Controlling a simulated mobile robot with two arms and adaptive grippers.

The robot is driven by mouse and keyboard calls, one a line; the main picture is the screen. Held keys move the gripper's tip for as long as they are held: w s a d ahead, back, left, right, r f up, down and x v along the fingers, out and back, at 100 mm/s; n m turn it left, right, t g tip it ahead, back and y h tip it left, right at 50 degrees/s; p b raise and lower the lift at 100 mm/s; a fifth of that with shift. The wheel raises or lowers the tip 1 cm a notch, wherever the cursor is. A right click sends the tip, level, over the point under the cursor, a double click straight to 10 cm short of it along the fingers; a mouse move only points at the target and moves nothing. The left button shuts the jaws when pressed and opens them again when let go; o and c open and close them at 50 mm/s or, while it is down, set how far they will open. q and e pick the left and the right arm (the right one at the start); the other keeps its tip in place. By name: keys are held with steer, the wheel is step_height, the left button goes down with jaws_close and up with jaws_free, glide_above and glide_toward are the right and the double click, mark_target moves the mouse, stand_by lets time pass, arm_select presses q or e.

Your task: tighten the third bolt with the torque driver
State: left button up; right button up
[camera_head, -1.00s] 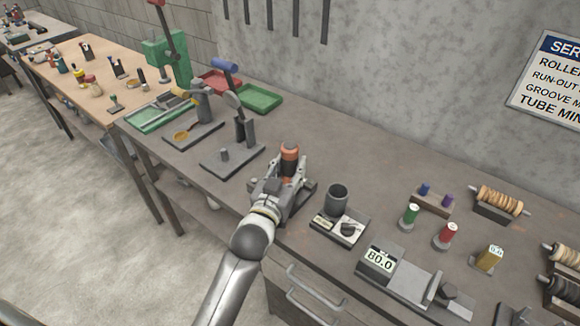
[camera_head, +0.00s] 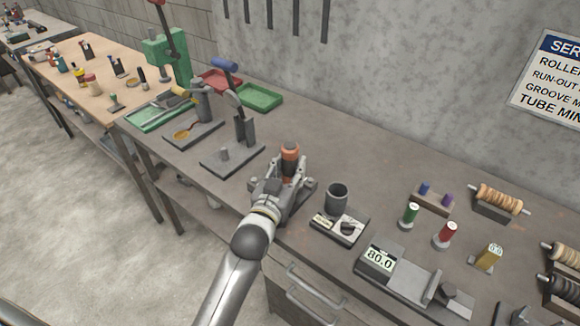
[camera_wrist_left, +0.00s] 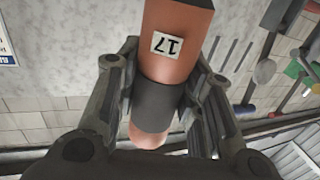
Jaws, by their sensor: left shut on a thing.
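My left gripper (camera_head: 286,170) is shut on the torque driver (camera_head: 290,153), which has an orange body with a dark grey band. In the left wrist view the driver (camera_wrist_left: 178,45) sits between both fingers of the gripper (camera_wrist_left: 165,95), and a label on it reads 17, upside down. The driver stands roughly upright over a dark base on the bench. Its lower end and the bolts are hidden behind my gripper and wrist. My right gripper is not in view.
A dark cup (camera_head: 337,196) and a dial box (camera_head: 341,227) stand just right of my gripper. Further right is a gauge (camera_head: 380,259) reading 80.0. A lever press (camera_head: 243,130) stands to the left. The bench behind the driver is clear.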

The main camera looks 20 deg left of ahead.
mark_target(287, 159)
arm_select(q)
steer(key=shift+f, duration=0.45)
stand_by(0.5)
steer(key=shift+f, duration=0.15)
stand_by(0.4)
stand_by(0.6)
steer(key=shift+s+f+p, duration=0.1)
steer(key=shift+f+p, duration=0.1)
steer(key=shift+p, duration=0.4)
stand_by(0.4)
steer(key=shift+r+p, duration=0.65)
steer(key=shift+p, duration=0.05)
steer(key=shift+r+p, duration=2.4)
steer(key=shift+r, duration=0.15)
